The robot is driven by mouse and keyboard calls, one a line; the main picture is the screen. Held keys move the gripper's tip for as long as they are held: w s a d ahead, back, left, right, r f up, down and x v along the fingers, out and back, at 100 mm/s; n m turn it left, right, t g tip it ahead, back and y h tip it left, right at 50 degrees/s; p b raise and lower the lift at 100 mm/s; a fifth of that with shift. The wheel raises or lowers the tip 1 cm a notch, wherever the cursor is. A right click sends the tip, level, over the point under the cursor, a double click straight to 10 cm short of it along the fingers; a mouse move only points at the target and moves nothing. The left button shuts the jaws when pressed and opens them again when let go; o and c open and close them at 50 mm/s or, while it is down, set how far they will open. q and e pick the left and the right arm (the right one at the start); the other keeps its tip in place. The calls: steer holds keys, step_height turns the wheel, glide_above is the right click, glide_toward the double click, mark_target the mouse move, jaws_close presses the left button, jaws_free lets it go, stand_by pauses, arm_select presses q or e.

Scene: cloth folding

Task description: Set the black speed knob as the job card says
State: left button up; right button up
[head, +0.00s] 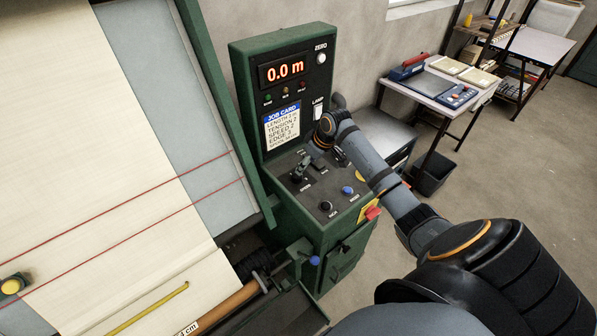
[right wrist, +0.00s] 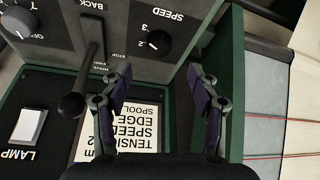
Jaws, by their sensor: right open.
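The black speed knob (right wrist: 158,42) sits on the dark panel, labelled SPEED, in the right wrist view, which is upside down. The figures 2 and 3 show beside it; its exact setting is unclear. My right gripper (right wrist: 158,75) is open, its fingers to either side of the knob's line, apparently short of it. My left gripper is not in view.
A black lever (right wrist: 92,70) stands close beside the right gripper. A lamp switch (right wrist: 28,125), a black knob (head: 326,207) and a blue knob (head: 347,190) are also on the machine. The display (head: 284,70) reads 0.0 m. Cream cloth (head: 90,150) lies at left.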

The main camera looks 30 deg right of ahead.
mark_target(298, 176)
steer(key=x, duration=0.2)
steer(key=p+x, duration=0.1)
steer(key=x, duration=0.4)
steer(key=shift+w+f, duration=0.15)
steer(key=shift+w, duration=0.35)
steer(key=shift+a+f, duration=0.15)
steer(key=shift+f, duration=0.35)
steer(key=shift+w+f, duration=0.1)
steer(key=shift+c, duration=1.3)
steer(key=c, duration=0.9)
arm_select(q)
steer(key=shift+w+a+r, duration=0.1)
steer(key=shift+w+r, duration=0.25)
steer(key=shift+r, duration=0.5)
